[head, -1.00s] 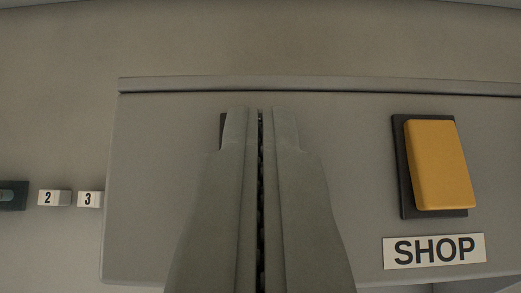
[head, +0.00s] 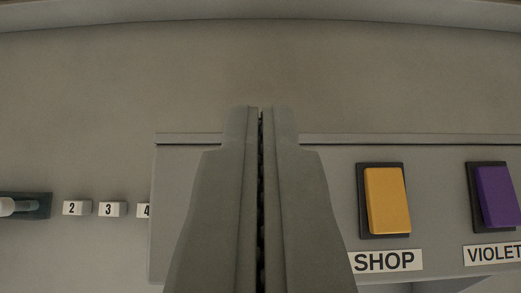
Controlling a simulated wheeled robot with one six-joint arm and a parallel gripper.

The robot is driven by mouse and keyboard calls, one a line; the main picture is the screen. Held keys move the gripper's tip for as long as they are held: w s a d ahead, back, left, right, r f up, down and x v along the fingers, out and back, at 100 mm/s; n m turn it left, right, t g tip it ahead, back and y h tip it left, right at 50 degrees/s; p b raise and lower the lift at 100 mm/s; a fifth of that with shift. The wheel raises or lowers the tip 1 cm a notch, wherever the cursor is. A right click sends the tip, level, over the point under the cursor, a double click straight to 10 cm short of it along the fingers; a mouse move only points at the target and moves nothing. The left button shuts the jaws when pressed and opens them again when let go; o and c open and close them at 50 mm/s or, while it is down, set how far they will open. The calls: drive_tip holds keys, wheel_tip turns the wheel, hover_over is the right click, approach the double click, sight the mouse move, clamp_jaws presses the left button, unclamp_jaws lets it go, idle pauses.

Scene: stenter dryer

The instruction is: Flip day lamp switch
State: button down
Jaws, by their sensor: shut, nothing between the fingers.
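My gripper (head: 261,110) is shut and empty, pointing up the middle of the head view. It covers part of a grey switch panel (head: 325,172); whatever lies behind the fingers is hidden. No switch labelled as the day lamp shows. To the right of the fingers is a yellow rocker switch (head: 388,200) in a dark frame, with a SHOP label (head: 385,261) below it. Further right is a purple rocker switch (head: 497,196) with a VIOLET label (head: 492,253), partly cut off by the picture edge. I cannot tell whether the fingers touch the panel.
At the left is a dark slot with a pale lever or knob (head: 20,206). Beside it are small number tags 2 (head: 76,208), 3 (head: 111,209) and 4 (head: 144,211). A raised rim (head: 400,139) runs along the panel top. The wall above is bare.

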drive_tip(key=w+r+v, duration=0.1)
drive_tip(key=v, duration=0.8)
drive_tip(key=shift+r, duration=0.5)
drive_tip(key=shift+s, duration=0.1)
drive_tip(key=s+f+t, duration=0.2)
drive_tip(key=s+f, duration=0.3)
drive_tip(key=s, duration=0.5)
drive_tip(key=s+f+t, duration=0.3)
drive_tip(key=s+f, duration=0.2)
drive_tip(key=s, duration=0.6)
drive_tip(key=s+f+t, duration=0.2)
drive_tip(key=s+f, duration=0.4)
drive_tip(key=s, duration=0.4)
drive_tip(key=shift+s+a, duration=0.15)
drive_tip(key=shift+s, duration=0.2)
